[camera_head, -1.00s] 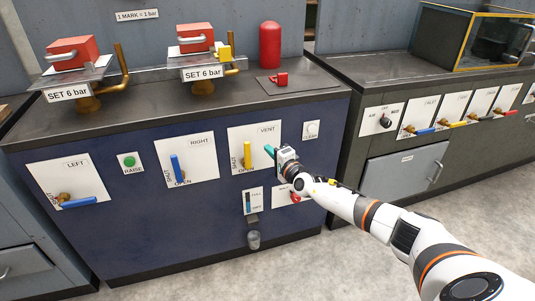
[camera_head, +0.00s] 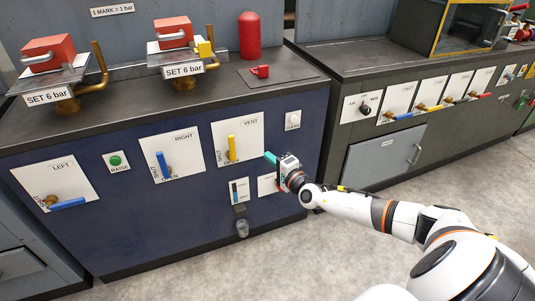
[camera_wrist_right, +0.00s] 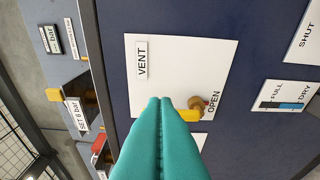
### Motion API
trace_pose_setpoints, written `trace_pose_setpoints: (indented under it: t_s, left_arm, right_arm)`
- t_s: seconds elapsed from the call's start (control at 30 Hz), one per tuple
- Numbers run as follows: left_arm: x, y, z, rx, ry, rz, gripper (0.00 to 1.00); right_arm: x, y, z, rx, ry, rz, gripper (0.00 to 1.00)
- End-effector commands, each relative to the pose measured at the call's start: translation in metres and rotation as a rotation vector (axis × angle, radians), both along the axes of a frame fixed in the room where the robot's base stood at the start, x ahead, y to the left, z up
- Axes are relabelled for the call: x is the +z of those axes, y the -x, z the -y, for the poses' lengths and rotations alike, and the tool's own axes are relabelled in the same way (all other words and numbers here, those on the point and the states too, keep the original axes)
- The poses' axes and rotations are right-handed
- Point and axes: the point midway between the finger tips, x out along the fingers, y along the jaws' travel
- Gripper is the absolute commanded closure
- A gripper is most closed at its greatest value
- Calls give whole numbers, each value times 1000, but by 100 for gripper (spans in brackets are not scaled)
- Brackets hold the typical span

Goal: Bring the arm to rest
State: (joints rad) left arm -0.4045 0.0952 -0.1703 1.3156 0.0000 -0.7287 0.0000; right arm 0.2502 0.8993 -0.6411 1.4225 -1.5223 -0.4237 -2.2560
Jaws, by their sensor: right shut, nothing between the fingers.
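My right gripper (camera_head: 271,158) is shut and empty, its teal fingers pressed together in front of the blue cabinet. It is just to the right of and below the yellow vent handle (camera_head: 231,147), apart from it in the head view. In the right wrist view the closed fingers (camera_wrist_right: 160,106) overlap the picture of the vent plate (camera_wrist_right: 165,60) and hide part of the yellow handle (camera_wrist_right: 188,116). My right arm (camera_head: 370,210) reaches in from the lower right. My left gripper is not in view.
The blue cabinet front carries a left blue handle (camera_head: 68,204), a right blue handle (camera_head: 162,163), a green raise button (camera_head: 115,160) and a gauge (camera_head: 239,190). Open floor (camera_head: 270,260) lies in front.

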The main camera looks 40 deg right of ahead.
Motion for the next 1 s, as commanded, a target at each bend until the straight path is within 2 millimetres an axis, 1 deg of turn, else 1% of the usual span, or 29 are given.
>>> trace_pose_setpoints:
  t_s: [0.5, 0.57, 0.63, 0.67, 0.77, 0.8, 0.87, 0.9, 0.97, 1.0]
  left_arm:
    - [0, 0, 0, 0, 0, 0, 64]
    - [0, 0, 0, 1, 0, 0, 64]
    - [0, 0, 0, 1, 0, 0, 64]
    - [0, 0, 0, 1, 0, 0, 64]
    - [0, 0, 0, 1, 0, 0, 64]
    - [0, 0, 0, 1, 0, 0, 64]
    - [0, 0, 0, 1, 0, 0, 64]
    - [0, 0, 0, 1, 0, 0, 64]
    - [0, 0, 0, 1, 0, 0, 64]
    - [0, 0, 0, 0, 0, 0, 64]
  right_arm:
    - [-1, 0, 0, 0, -2, 0, 100]
    - [-4, 1, -1, -6, -30, -4, 100]
    - [-14, 5, -3, -28, -135, -18, 100]
    - [-21, 7, -5, -45, -209, -27, 100]
    - [-58, 22, -11, -142, -585, -64, 100]
    - [-77, 31, -13, -203, -777, -74, 100]
    - [-109, 48, -18, -313, -1087, -85, 100]
    - [-132, 61, -22, -397, -1292, -82, 100]
    - [-166, 85, -29, -539, -1592, -62, 100]
    - [-189, 102, -35, -642, -1785, -35, 100]
